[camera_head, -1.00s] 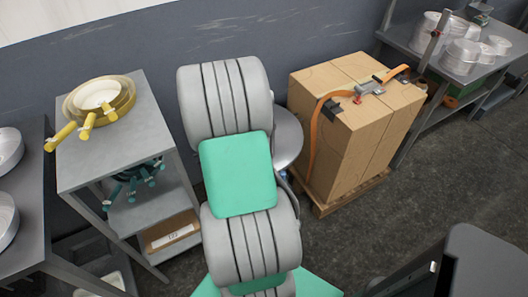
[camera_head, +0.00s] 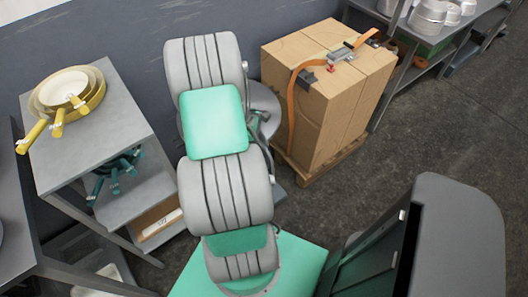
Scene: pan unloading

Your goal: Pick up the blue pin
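I see no clear pin. The bluish things are dark teal pan-like items (camera_head: 116,172) with several short handles, grouped on the middle shelf of the grey rack (camera_head: 95,140) at left. The rack's top partly hides them. My large grey and green arm stands in the middle of the view, to the right of the rack. Its far end is mostly hidden behind its own links. Some grey and dark parts show beside it at right, but I cannot tell whether they are my gripper, or whether it is open or shut.
Yellow-handled pans (camera_head: 68,93) sit stacked on the rack top. A labelled box (camera_head: 158,222) is on its lower shelf. Strapped cartons (camera_head: 325,95) stand on a pallet (camera_head: 325,162) behind right. A dark cabinet-like object (camera_head: 455,235) fills the lower right. Open floor (camera_head: 425,130) lies right of the cartons.

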